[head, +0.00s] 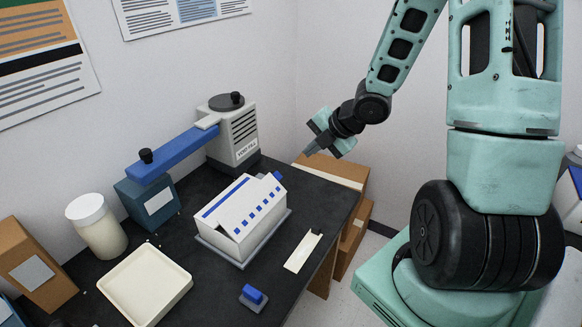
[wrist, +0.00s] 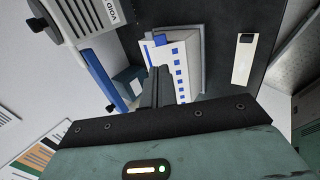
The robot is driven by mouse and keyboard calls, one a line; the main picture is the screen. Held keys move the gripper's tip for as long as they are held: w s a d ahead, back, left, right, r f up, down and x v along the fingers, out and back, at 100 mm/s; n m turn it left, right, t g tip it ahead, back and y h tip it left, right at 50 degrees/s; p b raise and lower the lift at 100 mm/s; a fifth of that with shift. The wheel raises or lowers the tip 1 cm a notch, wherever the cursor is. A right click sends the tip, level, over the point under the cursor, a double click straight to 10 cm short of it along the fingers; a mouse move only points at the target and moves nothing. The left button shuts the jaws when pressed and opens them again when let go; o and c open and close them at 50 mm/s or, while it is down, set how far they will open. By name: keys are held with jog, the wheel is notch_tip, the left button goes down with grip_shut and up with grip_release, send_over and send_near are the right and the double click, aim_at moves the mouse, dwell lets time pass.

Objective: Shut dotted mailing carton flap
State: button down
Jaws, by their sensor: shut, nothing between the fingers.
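The white mailing carton (head: 243,215) with a row of blue square dots and a blue stripe stands on a grey base plate on the dark table. Its top panels meet like a low roof, and a dark gap shows at the near end, so a flap looks not fully flat. A blue tab (head: 277,176) sticks out at its far right end. My gripper (head: 308,152) is shut and empty, in the air beyond the carton's far right end, apart from it. In the wrist view, the closed fingers (wrist: 157,78) overlap part of the carton (wrist: 180,68).
A grey machine (head: 233,135) with a long blue arm (head: 172,155) stands behind the carton. A cream tray (head: 146,285), a white jar (head: 97,228) and a small blue block (head: 253,296) are nearby. Brown boxes (head: 345,172) stand beyond the table's right edge.

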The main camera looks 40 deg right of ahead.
aim_at(278, 175)
jog(key=x, duration=1.4)
jog(key=shift+a+r, duration=0.1)
